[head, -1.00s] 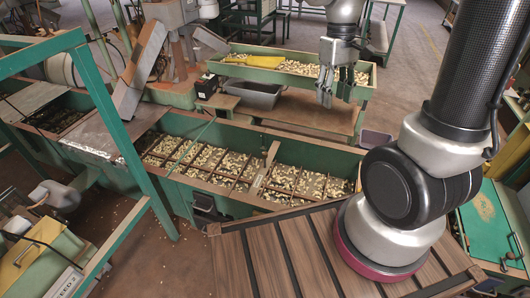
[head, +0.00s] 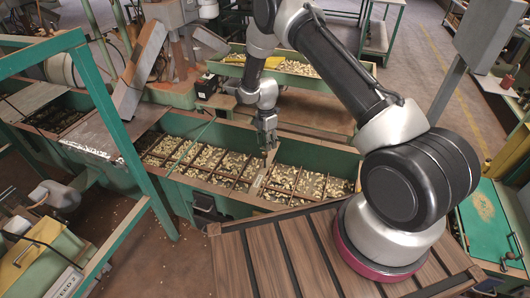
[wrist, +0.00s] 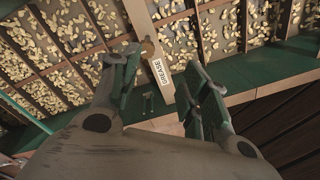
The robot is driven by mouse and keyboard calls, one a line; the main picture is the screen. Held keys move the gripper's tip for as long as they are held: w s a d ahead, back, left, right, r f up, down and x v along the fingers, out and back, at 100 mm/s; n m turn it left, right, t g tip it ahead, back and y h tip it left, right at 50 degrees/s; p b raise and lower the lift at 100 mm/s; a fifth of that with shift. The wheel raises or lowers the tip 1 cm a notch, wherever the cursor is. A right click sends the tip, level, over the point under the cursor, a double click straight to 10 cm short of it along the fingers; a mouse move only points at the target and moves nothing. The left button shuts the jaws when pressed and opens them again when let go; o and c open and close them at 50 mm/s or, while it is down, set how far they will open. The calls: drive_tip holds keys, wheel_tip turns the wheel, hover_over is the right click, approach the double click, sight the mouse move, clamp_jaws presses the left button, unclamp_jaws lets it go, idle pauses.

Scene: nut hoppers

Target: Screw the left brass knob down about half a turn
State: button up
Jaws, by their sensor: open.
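A small round brass-coloured knob (wrist: 148,47) sits on a pale strip (wrist: 160,70) marked GREASE in the wrist view. It is the only knob I can make out, and I cannot tell from these frames whether it is the left one. My gripper (wrist: 160,66) is open, its fingers spread to either side of the strip, with the knob just beyond the fingertips and nothing held. In the head view my gripper (head: 266,147) points down over the green hopper's divider, and the knob is too small or hidden to see there.
The long green hopper (head: 178,187) has several compartments of nuts split by thin dividers. A second green nut trough (head: 340,88) stands behind it. A green frame (head: 115,120) rises at left. A slatted wooden deck (head: 285,255) lies in front.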

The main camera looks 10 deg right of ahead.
sight(265, 153)
drive_tip(key=shift+w+a+r+n+t, duration=0.1)
drive_tip(key=shift+w+a+n+t, duration=0.15)
drive_tip(key=shift+w+n, duration=0.55)
drive_tip(key=shift+n, duration=1.2)
drive_tip(key=shift+f, duration=0.3)
wheel_tip(265, 153, down, 7)
drive_tip(key=shift+f, duration=0.1)
drive_tip(key=shift+c, duration=0.5)
clamp_jaws()
